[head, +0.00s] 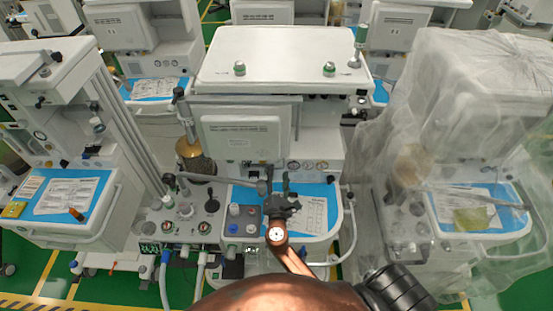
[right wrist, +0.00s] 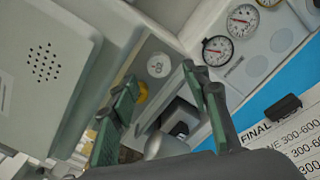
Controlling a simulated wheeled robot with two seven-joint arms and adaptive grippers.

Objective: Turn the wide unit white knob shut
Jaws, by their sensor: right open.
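The wide white unit (head: 290,50) stands in the middle of the head view. My right gripper (head: 278,178) is open above the worktop, to the right of these knobs, with fingers pointing at the unit's front. In the right wrist view, a rounded grey part (right wrist: 165,146) shows between the open fingers (right wrist: 160,85); contact is unclear. My left gripper is out of view.
A card (head: 312,214) lies on the worktop; gauges (right wrist: 243,18) line the panel above. A brass-topped canister (head: 190,150) stands left. A plastic-draped unit (head: 470,120) is close on the right, another cart (head: 60,150) on the left. Hoses (head: 165,280) hang below.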

